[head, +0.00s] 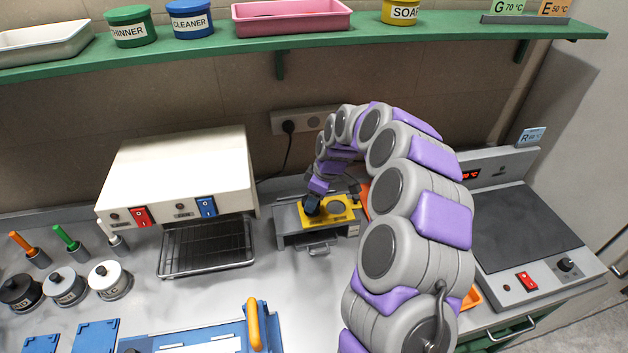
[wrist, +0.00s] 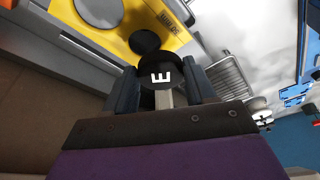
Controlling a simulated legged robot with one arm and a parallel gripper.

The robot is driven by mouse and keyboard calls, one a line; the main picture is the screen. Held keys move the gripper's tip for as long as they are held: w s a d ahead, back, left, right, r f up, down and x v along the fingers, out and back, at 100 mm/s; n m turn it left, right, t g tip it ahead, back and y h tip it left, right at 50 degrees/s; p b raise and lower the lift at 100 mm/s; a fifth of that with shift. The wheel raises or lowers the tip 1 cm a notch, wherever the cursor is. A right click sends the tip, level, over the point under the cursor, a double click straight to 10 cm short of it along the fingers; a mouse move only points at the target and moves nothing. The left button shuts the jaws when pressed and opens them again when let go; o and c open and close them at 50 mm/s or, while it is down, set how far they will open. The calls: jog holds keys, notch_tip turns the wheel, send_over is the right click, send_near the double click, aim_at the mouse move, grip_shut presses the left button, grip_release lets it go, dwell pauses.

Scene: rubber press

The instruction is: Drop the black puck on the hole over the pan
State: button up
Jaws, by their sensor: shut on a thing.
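My gripper (head: 313,204) is shut on the black puck (wrist: 157,73), which shows a white letter like an E in the wrist view. The puck sits between the two dark fingers. They are over the left part of a yellow plate (head: 352,213), which also shows in the wrist view (wrist: 176,39). The plate has a dark round spot (wrist: 145,42) close beyond the puck and a larger grey round one (wrist: 100,8). I cannot tell whether the puck touches the plate. The plate lies on a small grey unit (head: 291,240) with a front handle (head: 319,248).
A white heater (head: 180,170) with a wire rack (head: 206,248) stands to the left. A hot plate (head: 520,235) is at the right. Several lidded pots (head: 65,286) and blue trays (head: 95,337) are at the lower left. A green shelf (head: 300,48) runs above.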

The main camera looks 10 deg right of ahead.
jog(key=w+r+n, duration=0.1)
jog(key=n, duration=0.1)
jog(key=w+d+n+g+p, duration=0.1)
jog(key=n, duration=0.1)
jog(key=shift+w+d+r+y, duration=0.1)
jog(key=shift+r+y, duration=0.2)
jog(key=shift+r, duration=0.05)
jog(key=shift+w+a+r+n+g+p, duration=0.15)
jog(key=shift+n+p, duration=0.15)
jog(key=shift+n, duration=0.3)
jog(key=shift+w+a+r+n+g+p, duration=0.15)
jog(key=shift+n+p, duration=0.1)
jog(key=shift+n, duration=0.35)
notch_tip(320, 180, down, 7)
jog(key=b, duration=0.1)
jog(key=shift+d+r, duration=0.15)
jog(key=shift+b, duration=0.6)
jog(key=shift+f+b, duration=0.45)
jog(key=shift+b, duration=0.6)
dwell(1.5)
